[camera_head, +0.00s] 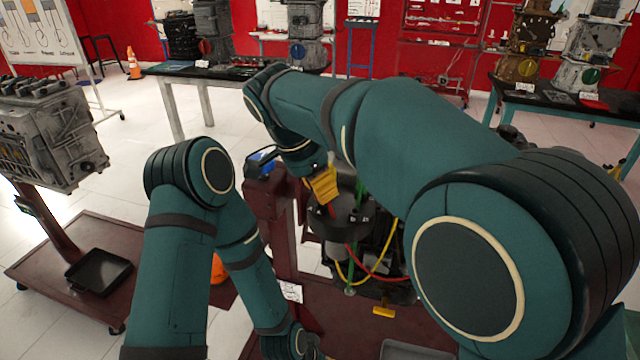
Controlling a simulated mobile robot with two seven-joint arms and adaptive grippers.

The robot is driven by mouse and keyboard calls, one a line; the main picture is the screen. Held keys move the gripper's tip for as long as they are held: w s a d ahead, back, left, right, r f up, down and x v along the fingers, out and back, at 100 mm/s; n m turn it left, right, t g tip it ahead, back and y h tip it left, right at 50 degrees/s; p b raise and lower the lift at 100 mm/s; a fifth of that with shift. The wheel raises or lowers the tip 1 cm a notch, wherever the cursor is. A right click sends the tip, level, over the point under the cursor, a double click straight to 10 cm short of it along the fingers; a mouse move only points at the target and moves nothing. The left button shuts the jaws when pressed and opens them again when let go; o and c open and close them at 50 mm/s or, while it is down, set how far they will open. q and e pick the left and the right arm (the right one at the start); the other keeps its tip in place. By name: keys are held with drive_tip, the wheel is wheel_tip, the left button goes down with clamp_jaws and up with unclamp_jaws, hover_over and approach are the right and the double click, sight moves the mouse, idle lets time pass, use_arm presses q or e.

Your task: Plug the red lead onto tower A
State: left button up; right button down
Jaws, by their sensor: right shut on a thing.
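My right arm reaches over the dark engine on the stand and bends down to it. My right gripper (323,188) is at the top of this engine, largely hidden by my own arm, and is shut on the red lead (349,251). The lead hangs from there and curves right across the engine front. A black round part (346,221) with small posts sits just below the gripper. I cannot tell which post is tower A. My left arm bends down at the bottom centre, and its gripper is not visible.
A yellow lead (393,247) and a green lead (351,276) hang beside the red one. The engine stand (271,206) is dark red. Another engine (45,135) stands at left with a black tray (99,270) below. Tables with engines line the back.

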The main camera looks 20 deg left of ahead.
drive_tip(key=shift+f, duration=0.65)
idle(1.0)
drive_tip(key=c, duration=0.9)
unclamp_jaws()
